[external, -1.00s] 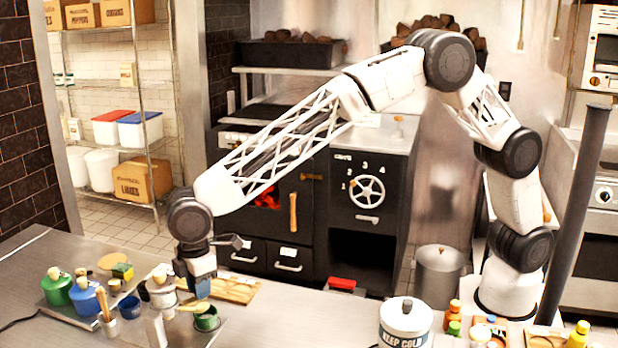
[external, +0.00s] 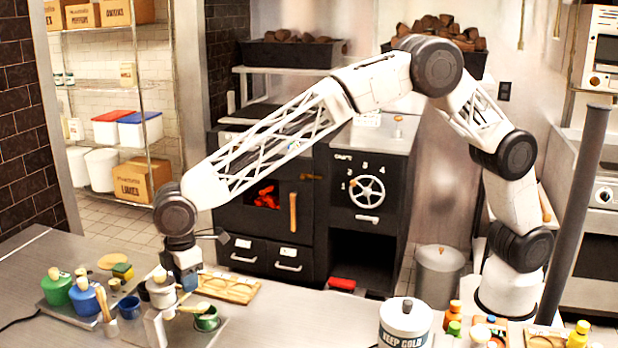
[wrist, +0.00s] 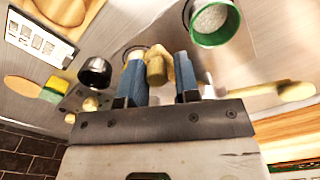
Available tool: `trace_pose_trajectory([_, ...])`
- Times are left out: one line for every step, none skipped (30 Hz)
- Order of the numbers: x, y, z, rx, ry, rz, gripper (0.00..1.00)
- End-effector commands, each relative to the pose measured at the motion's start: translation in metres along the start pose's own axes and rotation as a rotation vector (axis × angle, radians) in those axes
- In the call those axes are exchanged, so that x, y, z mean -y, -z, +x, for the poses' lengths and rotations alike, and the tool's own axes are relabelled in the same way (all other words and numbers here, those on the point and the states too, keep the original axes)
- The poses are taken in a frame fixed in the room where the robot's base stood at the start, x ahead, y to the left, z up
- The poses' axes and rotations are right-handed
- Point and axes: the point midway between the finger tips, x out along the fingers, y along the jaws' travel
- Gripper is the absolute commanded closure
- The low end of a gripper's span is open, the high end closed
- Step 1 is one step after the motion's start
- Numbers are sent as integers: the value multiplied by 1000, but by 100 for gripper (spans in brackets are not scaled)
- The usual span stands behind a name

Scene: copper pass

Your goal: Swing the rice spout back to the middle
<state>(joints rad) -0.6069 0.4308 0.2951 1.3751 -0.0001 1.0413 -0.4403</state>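A white pot (external: 160,293) stands beside a white post on the counter. A pale, wood-tipped piece that looks like the rice spout (external: 194,308) reaches right from near the pot, close over a green cup (external: 208,320). The cup shows rice in the wrist view (wrist: 213,22). My gripper (external: 187,283) points down just right of the pot. In the wrist view its blue fingers (wrist: 161,72) are apart, with a wooden knob (wrist: 155,68) between or just beyond them; a grip on it does not show. A long wood-tipped piece (wrist: 292,92), probably the spout, extends right.
A dark cup (external: 128,307), blue pot (external: 84,296), green pot (external: 57,287) and sponge (external: 122,271) crowd the left. A wooden tray (external: 242,291) lies right of my gripper. The counter between it and the "KEEP COLD" tub (external: 404,322) is mostly clear.

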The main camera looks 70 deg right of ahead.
Motion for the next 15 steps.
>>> trace_pose_trajectory([0,0,0,-1,0,0,62])
trace_pose_trajectory([0,0,0,-1,0,0,58])
trace_pose_trajectory([0,0,0,-1,0,0,57])
trace_pose_trajectory([0,0,0,-1,0,0,57])
trace_pose_trajectory([0,0,0,-1,0,0,57])
trace_pose_trajectory([0,0,0,-1,0,0,57])
trace_pose_trajectory([0,0,0,-1,0,0,57])
trace_pose_trajectory([0,0,0,-1,0,0,57])
trace_pose_trajectory([0,0,0,-1,0,0,57])
trace_pose_trajectory([0,0,0,-1,0,0,57])
trace_pose_trajectory([0,0,-1,-1,0,0,57])
trace_pose_trajectory([0,0,-1,-1,0,0,57])
trace_pose_trajectory([0,0,-2,-1,0,0,57])
trace_pose_trajectory([0,0,-3,-1,0,0,57])
trace_pose_trajectory([0,0,-4,-1,0,0,57])
